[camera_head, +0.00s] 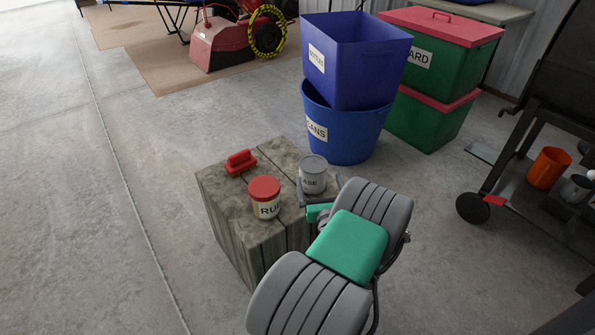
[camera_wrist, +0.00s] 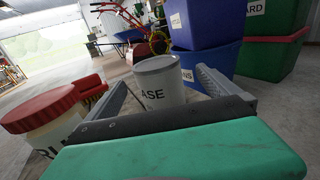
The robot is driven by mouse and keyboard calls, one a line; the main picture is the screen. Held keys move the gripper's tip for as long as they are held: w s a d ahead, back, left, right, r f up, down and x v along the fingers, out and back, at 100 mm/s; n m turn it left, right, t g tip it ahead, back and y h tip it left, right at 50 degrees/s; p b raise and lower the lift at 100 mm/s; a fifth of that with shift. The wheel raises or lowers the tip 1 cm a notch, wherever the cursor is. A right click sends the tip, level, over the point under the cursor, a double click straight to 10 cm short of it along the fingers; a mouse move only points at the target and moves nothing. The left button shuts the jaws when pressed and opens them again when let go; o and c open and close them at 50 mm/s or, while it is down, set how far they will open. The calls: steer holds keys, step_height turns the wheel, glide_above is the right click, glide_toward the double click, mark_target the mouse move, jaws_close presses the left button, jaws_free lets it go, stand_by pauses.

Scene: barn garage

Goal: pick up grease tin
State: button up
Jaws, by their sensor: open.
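The grease tin (camera_head: 313,175) is a grey cylinder with a label ending in "ASE", upright on a weathered wooden block (camera_head: 236,228). In the wrist view the tin (camera_wrist: 161,84) stands between the two grey fingers of my gripper (camera_wrist: 166,84). My gripper (camera_head: 318,188) is open, with a finger on each side of the tin. I cannot tell whether either finger touches it. The near lower part of the tin is hidden by my gripper in the wrist view.
A red-lidded jar (camera_head: 265,198) and a red brush-like object (camera_head: 240,162) share the block, left of the tin. Blue bins (camera_head: 345,130) stand behind, with green red-lidded boxes (camera_head: 430,110) beside them. A dark cart (camera_head: 520,165) is at the right. The floor at left is clear.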

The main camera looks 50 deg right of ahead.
mark_target(313, 166)
steer(key=x, duration=0.2)
steer(key=b+x, duration=0.1)
steer(key=x, duration=0.2)
steer(key=b+x, duration=0.1)
steer(key=x, duration=0.1)
steer(key=shift+w+a, duration=0.15)
steer(key=shift+w, duration=0.35)
steer(key=shift+w+d, duration=0.15)
steer(key=shift+d, duration=0.1)
steer(key=shift+c, duration=0.6)
steer(key=c, duration=1.7)
